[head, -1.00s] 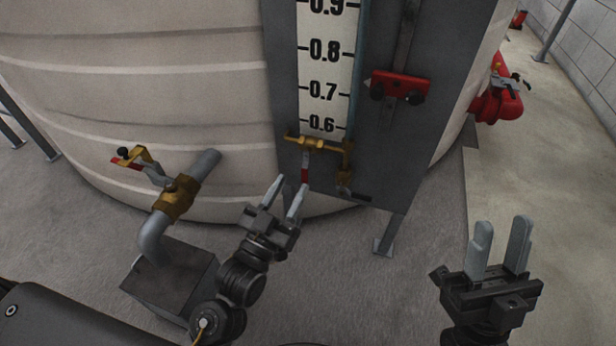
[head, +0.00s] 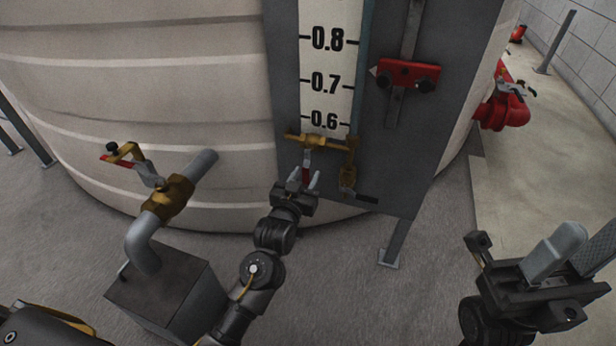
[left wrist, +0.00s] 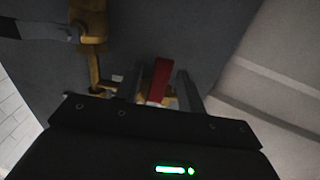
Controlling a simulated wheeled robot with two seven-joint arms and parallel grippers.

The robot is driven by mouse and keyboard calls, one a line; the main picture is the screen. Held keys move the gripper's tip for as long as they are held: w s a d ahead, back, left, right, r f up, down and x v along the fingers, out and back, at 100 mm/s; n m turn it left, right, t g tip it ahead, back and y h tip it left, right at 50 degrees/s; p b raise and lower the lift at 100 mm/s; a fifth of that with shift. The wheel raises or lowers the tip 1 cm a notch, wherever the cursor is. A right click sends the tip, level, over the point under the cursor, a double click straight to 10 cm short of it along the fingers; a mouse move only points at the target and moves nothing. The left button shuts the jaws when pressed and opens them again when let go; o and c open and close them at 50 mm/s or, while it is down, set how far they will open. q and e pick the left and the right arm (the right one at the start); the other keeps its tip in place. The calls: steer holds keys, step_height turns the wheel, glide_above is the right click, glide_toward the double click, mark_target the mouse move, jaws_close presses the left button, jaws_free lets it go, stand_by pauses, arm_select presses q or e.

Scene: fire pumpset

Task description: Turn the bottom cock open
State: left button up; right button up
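The brass cock fitting (head: 318,141) sits at the foot of the level gauge, with a red-sleeved handle (head: 306,173) hanging down from it. My left gripper (head: 305,183) is at this handle. In the left wrist view, the red handle (left wrist: 160,80) stands between the two fingers of the left gripper (left wrist: 160,90), with gaps visible on both sides. The fingers look open around it. A brass drain valve (head: 347,178) with a dark lever is just right of the handle. My right gripper (head: 580,255) is open and empty at the lower right.
A brass valve (head: 167,198) with a red-marked lever is on a pipe at left, above a grey block (head: 165,295). The gauge's grey backing panel (head: 400,150) stands before the large pale tank (head: 150,100). A red pipe fitting (head: 500,110) is at right.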

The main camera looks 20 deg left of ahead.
arm_select(q)
steer(key=shift+w+d, duration=0.1)
steer(key=shift+w, duration=1.05)
jaws_close()
